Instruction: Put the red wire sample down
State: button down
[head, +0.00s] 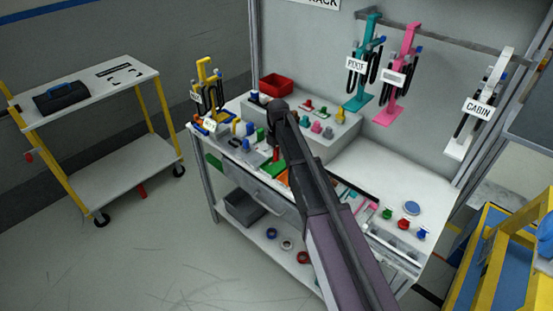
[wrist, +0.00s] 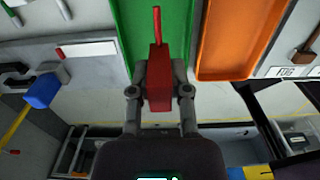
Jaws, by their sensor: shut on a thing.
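The red wire sample (wrist: 158,62) is a red block with a thin red stem pointing up the picture in the wrist view. My gripper (wrist: 159,85) is shut on it, one finger on each side of the block. The sample overlaps a green tray (wrist: 128,30) in the wrist view; I cannot tell if it touches the tray. In the head view the red sample (head: 276,154) shows small beside my dark arm, which hides most of the gripper and part of the bench.
An orange tray (wrist: 240,40) lies right of the green one. A blue-headed tool (wrist: 42,90) is at left in the wrist view. The workbench holds a red bin (head: 277,85) and several small coloured parts. A cart (head: 90,85) stands left, with open floor between.

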jog(key=shift+w+f+b, duration=0.45)
jog(key=shift+f+b, duration=0.1)
jog(key=shift+f, duration=0.05)
jog(key=shift+f+b, duration=1.2)
jog(key=shift+b, duration=0.05)
jog(key=shift+f, duration=0.2)
jog(key=c, duration=0.6)
grip_release()
jog(key=shift+r, duration=0.2)
notch_tip(320, 180, up, 12)
jog(key=p, duration=1.2)
jog(key=shift+s, duration=0.1)
